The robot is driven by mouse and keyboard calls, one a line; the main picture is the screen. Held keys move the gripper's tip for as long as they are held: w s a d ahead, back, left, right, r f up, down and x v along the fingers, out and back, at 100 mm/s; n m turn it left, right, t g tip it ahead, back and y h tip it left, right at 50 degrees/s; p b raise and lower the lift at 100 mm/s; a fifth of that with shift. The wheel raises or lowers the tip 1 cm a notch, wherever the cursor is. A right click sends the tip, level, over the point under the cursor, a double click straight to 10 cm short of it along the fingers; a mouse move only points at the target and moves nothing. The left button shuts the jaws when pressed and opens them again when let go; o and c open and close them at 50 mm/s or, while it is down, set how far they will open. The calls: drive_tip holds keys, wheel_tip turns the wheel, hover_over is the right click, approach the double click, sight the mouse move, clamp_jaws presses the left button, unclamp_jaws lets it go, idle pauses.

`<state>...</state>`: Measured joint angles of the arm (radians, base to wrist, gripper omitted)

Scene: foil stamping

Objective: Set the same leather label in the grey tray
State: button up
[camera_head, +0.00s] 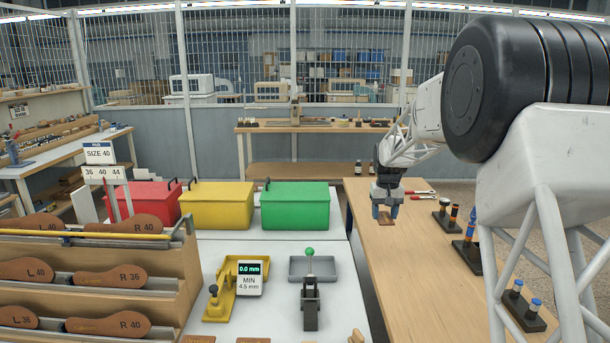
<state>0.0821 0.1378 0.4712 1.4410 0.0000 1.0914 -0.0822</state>
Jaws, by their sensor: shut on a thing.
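My gripper (386,209) points down over the left part of the wooden bench at right. It is shut on a small brown leather label (387,220), which shows just below the fingertips. Whether the label touches the bench or hangs above it, I cannot tell. The grey tray (297,268) sits on the white table, to the left of and nearer than my gripper. The part of the tray's inside that shows looks empty.
A yellow thickness gauge (219,306) reading 0.0 mm stands left of the tray. Red, yellow and green bins (295,207) line the table's back. A shoe-sole rack (150,275) fills the left. Stamps in dark holders (467,257) stand on the bench's right side.

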drive_tip(key=s+a+f, duration=0.3)
drive_tip(key=a, duration=0.5)
drive_tip(key=s+a+f, duration=0.3)
drive_tip(key=a, duration=0.6)
hover_over(280, 318)
wheel_tip(280, 318, down, 8)
drive_tip(key=shift+r, duration=0.1)
drive_tip(key=shift+f, duration=3.1)
drive_tip(key=shift+f, duration=0.15)
drive_tip(key=shift+f, duration=1.75)
drive_tip(key=shift+f, duration=0.1)
